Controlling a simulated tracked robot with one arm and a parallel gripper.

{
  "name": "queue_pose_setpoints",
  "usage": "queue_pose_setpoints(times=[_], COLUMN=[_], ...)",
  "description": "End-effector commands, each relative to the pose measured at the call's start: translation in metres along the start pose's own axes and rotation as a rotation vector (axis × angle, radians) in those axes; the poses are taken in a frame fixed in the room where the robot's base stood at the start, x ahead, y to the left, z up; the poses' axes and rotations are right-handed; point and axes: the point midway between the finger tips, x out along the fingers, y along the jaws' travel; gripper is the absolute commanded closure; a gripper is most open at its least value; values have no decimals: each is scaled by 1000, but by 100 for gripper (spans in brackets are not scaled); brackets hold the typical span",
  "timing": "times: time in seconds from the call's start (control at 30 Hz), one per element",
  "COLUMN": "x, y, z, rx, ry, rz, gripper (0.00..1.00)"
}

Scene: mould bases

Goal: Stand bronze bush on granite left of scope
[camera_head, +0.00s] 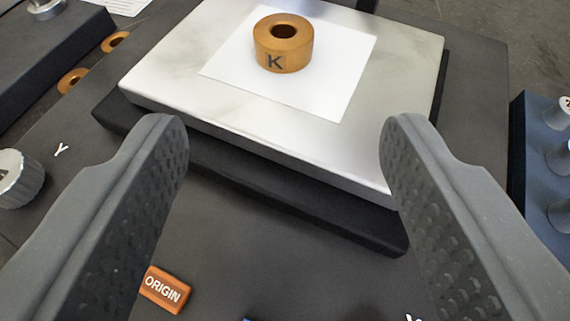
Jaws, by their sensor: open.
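A bronze bush (284,44), a short ring marked K on its side, stands upright on a white square sheet (340,75) on a silvery plate (165,80). My gripper (284,125) is open and empty. Its two dark, dimpled fingers spread wide on either side of the plate's near edge, nearer to the camera than the bush. The bush shows beyond the fingertips, roughly midway between them. I cannot make out the scope or the granite for certain in this view.
The plate rests on a dark stage block (290,190). A silver knob (18,178) is at left, an orange ORIGIN button (163,289) at the bottom. A blue holder (540,150) with several grey pegs stands at right. Two bronze rings (72,81) lie at upper left beside a dark block.

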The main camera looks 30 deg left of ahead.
Motion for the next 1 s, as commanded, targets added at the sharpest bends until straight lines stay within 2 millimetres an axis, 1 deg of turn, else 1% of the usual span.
queue_pose_setpoints(times=[0.1, 0.2, 0.5, 0.57, 0.67, 0.77, 0.8, 0.83, 0.87, 0.9, 0.97, 1.0], x=[-9, -12, -14, -17, -34, -70, -90, -107, -126, -151, -191, -219], y=[0, 0, 1, 6, 30, 70, 88, 101, 114, 129, 149, 160], z=[-1, -1, -2, -8, -33, -79, -99, -114, -129, -148, -172, -186], rx=[0, 0, 1, 3, 15, 37, 47, 56, 64, 75, 91, 100], ry=[1, 3, 3, 8, 21, 53, 63, 72, 83, 96, 111, 121], rz=[0, 0, 2, 10, 47, 114, 146, 171, 197, 230, 279, 310], gripper=[43, 43, 43, 43, 43, 43, 43, 43, 43, 43, 43, 43])
